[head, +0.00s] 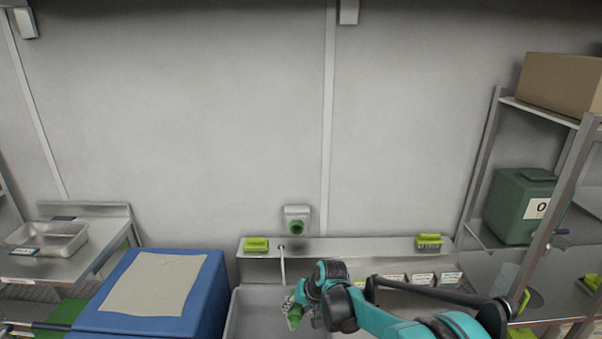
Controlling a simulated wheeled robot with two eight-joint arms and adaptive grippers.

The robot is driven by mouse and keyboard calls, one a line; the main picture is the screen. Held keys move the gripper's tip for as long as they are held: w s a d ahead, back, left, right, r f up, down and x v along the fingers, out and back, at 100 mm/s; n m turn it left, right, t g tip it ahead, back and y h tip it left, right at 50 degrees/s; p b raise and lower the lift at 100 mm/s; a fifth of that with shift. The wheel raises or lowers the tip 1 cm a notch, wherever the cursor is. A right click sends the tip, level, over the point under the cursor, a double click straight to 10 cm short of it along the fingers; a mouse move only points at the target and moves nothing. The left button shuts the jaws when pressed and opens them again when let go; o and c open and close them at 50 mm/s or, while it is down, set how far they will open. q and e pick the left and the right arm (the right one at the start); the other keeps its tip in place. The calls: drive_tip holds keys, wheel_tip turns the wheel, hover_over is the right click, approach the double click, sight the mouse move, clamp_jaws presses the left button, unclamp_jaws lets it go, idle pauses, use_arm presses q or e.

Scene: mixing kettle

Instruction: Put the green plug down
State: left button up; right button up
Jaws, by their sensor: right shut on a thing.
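My right gripper (292,305) reaches in from the lower right, over the grey sink basin (250,303). It is shut on the green plug (295,318), whose green body shows just below the fingers. The plug's lower end is close to the picture's bottom edge, and I cannot tell whether it touches anything. My left gripper is not in view.
A steel ledge (350,246) behind the basin carries a green block (256,244) and a green brush (429,241). A grey wall socket (297,213) with a green round front is above it. A blue bin (205,300) stands left; shelving (482,165) stands right.

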drive_tip(key=s+d+f+n, duration=0.1)
drive_tip(key=s+d+f, duration=0.1)
drive_tip(key=s+d, duration=0.7)
drive_tip(key=s+d+f, duration=0.3)
drive_tip(key=s+d, duration=0.5)
drive_tip(key=d, duration=0.2)
use_arm(q)
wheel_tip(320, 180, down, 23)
drive_tip(key=b, duration=2.2)
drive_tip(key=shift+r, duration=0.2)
use_arm(e)
wheel_tip(320, 180, down, 22)
drive_tip(key=shift+w+r, duration=0.2)
drive_tip(key=shift+w, duration=0.05)
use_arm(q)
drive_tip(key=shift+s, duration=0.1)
use_arm(e)
drive_tip(key=shift+r, duration=0.1)
